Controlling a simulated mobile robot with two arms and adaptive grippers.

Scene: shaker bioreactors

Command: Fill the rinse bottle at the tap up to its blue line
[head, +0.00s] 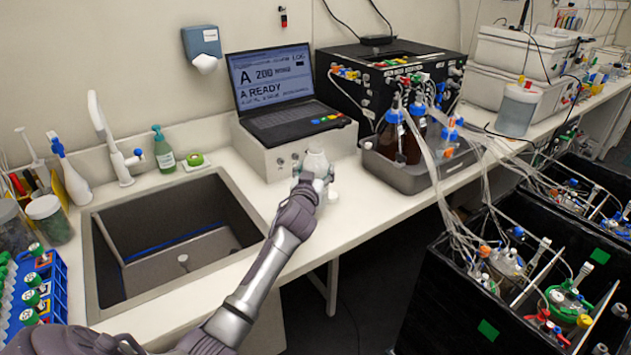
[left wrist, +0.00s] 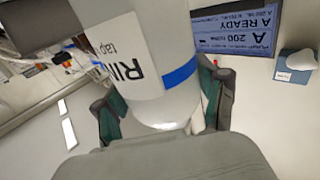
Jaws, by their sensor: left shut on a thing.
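The white rinse bottle (head: 317,160) is in my left gripper (head: 313,178), at the front of the grey box under the laptop. It looks roughly upright in the head view; I cannot tell whether its base touches the counter. In the left wrist view the bottle (left wrist: 160,112) shows a label with "RIN" and "tap" and a blue line (left wrist: 180,73). The gripper's green-lined fingers are shut around it. The water level inside cannot be made out. The white tap (head: 110,140) stands at the back left of the sink (head: 225,185), away from the bottle. My right gripper is not in view.
A small white piece (head: 333,194) lies on the counter beside the bottle. A green soap bottle (head: 163,150) and a wash bottle (head: 70,172) stand near the tap. A grey tray (head: 400,178) with brown bottles is to the right. The counter between sink and grey box is mostly clear.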

